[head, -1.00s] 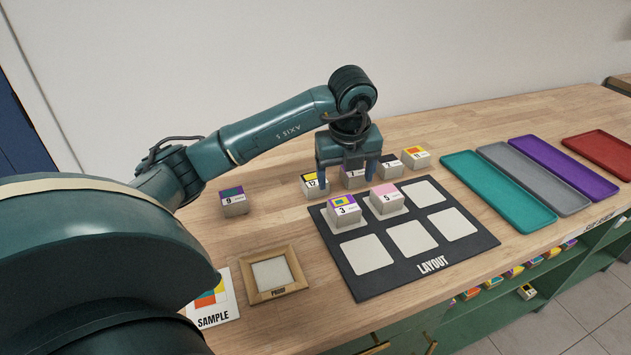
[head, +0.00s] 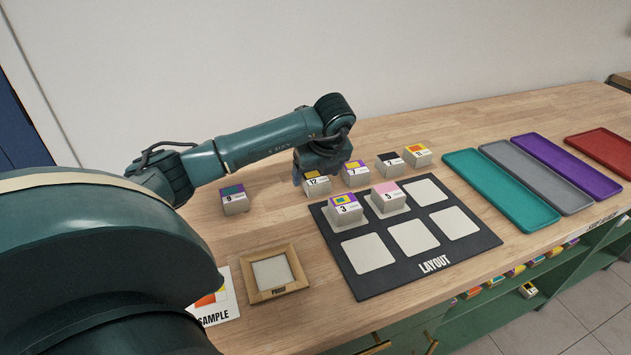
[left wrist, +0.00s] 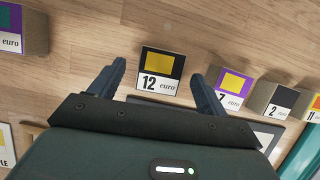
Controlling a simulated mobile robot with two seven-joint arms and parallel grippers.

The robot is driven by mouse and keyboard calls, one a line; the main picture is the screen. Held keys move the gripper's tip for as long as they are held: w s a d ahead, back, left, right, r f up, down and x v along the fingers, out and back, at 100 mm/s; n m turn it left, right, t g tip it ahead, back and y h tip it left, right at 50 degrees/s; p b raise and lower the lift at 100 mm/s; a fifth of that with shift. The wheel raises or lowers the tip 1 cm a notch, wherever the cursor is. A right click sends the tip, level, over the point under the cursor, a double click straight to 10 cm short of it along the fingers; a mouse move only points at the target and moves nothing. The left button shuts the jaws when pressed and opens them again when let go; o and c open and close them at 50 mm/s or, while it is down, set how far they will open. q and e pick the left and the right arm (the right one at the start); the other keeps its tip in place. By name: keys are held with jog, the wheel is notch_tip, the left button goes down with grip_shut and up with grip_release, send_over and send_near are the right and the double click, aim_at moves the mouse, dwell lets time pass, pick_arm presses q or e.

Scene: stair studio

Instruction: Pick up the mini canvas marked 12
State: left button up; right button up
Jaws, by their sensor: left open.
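The mini canvas marked 12 (head: 317,184), a small pale block with a black and yellow top, stands on the wooden table behind the layout board (head: 364,287). In the left wrist view the canvas marked 12 (left wrist: 160,73) lies between and ahead of the two fingertips. In the left wrist view my left gripper (left wrist: 157,70) has one finger on each side of the block, with gaps. My right gripper is not in view.
The canvas marked 7 (head: 355,174) stands close to the right of 12, with 2 (head: 390,165) and 11 (head: 417,155) beyond. Canvas 9 (head: 235,201) is at left. Canvases 3 (head: 345,209) and 5 (head: 387,197) sit on the board. Coloured trays (head: 497,197) lie at right.

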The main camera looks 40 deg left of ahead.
pick_arm(q)
jog(key=shift+x, duration=1.25)
jog(key=c, duration=1.1)
